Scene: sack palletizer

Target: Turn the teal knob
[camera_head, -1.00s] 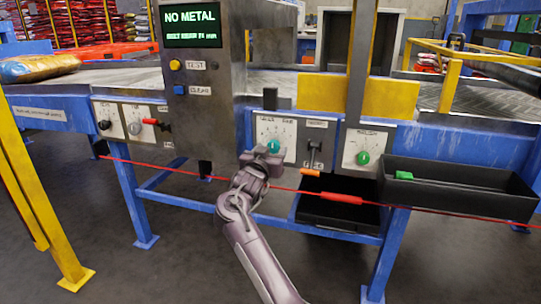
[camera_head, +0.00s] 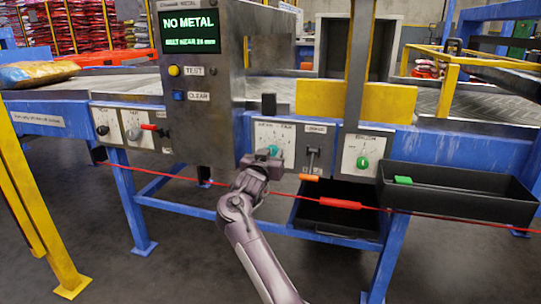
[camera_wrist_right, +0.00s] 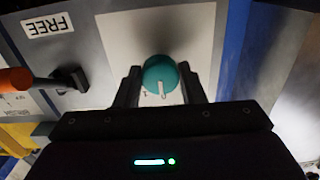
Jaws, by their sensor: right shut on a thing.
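The teal knob (camera_head: 272,151) sits on a pale dial plate on the front of the blue machine frame. It also shows in the right wrist view (camera_wrist_right: 160,77), with a white pointer line on its face. My right gripper (camera_head: 262,160) is at the knob. In the right wrist view my right gripper (camera_wrist_right: 160,90) has one finger on each side of the knob and is shut on it. In the head view the gripper covers part of the dial plate. My left gripper is not in view.
An orange-tipped lever (camera_head: 309,178) is just right of the knob. A green knob (camera_head: 362,163) and a black bin (camera_head: 455,200) are further right. A red cord (camera_head: 341,204) runs across below. A metal post with a "NO METAL" screen (camera_head: 190,33) stands to the left.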

